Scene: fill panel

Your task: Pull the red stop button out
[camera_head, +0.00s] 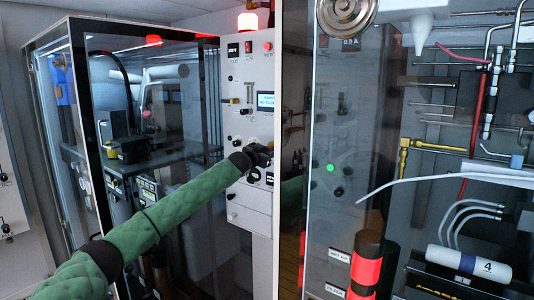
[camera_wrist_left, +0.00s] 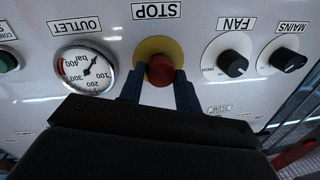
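The red stop button (camera_wrist_left: 160,71) sits on a round yellow base under the STOP label (camera_wrist_left: 156,11), which appears upside down in the left wrist view. My left gripper (camera_wrist_left: 160,82) has one dark finger on each side of the button, close to its sides. I cannot tell whether the fingers press on it. In the head view my left arm, in a green sleeve, reaches to the white panel (camera_head: 249,90), with the left gripper (camera_head: 264,156) at its front. The gripper hides the button there. My right gripper is not in view.
The OUTLET gauge (camera_wrist_left: 85,69) is beside the button, with the FAN knob (camera_wrist_left: 232,63) and MAINS knob (camera_wrist_left: 288,56) on the other side. A glass-walled cabinet (camera_head: 150,100) stands left of the panel. Pipes and a white cylinder (camera_head: 468,263) are at the right.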

